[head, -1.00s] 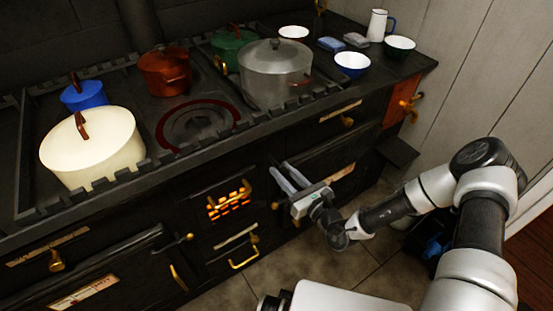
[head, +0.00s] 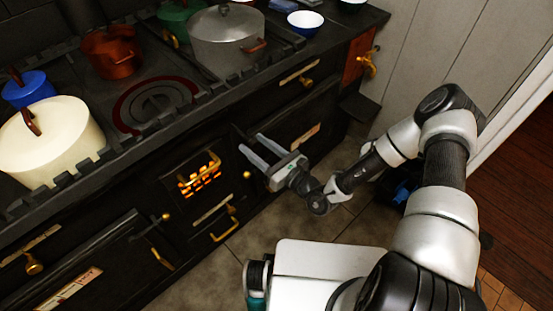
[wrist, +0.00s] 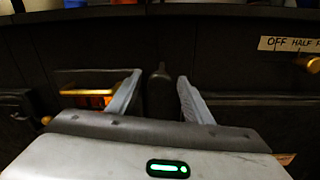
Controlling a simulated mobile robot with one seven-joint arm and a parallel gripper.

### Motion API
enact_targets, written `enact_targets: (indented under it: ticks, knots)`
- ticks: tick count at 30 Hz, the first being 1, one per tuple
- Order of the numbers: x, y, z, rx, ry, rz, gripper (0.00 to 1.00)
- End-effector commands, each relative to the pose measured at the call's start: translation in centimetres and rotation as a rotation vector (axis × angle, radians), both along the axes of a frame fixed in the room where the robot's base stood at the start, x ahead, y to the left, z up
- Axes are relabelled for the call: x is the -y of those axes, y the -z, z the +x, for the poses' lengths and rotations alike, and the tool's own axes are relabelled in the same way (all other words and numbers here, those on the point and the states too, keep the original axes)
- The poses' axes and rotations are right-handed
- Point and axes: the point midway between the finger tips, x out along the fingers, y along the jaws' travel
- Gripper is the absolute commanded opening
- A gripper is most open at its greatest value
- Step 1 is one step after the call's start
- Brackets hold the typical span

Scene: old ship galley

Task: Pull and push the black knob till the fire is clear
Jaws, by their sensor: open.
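In the wrist view a dark upright post (wrist: 159,92) with a narrow top stands between my fingers. It looks like the black knob, but black against the black stove front, its shape is hard to make out. My gripper (wrist: 160,76) is open, one finger on each side of the post, with no clear contact visible. In the head view my gripper (head: 250,142) is at the stove front, to the right of and above the fire. The knob cannot be told apart there. The fire (head: 200,181) glows orange behind brass-coloured bars and also shows at left in the wrist view (wrist: 92,101).
The black stove top holds a cream pot (head: 50,145), a blue pot (head: 27,90), a copper pot (head: 112,55) and a large grey pot (head: 226,42). Brass handles (head: 224,233) stick out from the front. Bare floor (head: 300,225) lies before the stove.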

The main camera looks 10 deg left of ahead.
Motion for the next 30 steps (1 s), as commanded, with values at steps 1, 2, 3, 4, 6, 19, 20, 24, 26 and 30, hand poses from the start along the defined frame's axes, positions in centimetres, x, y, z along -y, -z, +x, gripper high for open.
enact_targets:
  ticks: [1,2,3,4,6,19,20,24,26,30]
  knots:
    - [0.7,-0.1,-0.5,-0.002,0.001,-0.001,0.46]
    - [1.1,-0.1,-0.8,-0.004,0.002,-0.001,0.46]
    - [1.8,-0.1,-1.3,-0.004,0.003,0.000,0.46]
    - [2.3,-0.1,-1.7,-0.003,0.003,-0.001,0.46]
    - [3.7,-0.1,-2.8,-0.004,0.002,-0.001,0.46]
    - [11.3,0.0,-8.8,-0.002,0.002,-0.001,0.46]
    - [11.6,0.0,-9.0,-0.002,0.002,-0.001,0.46]
    - [12.6,0.0,-9.9,-0.001,0.001,0.000,0.46]
    - [12.8,-0.1,-10.0,-0.001,-0.001,0.001,0.46]
    - [12.9,-0.1,-10.2,-0.001,-0.001,0.001,0.46]
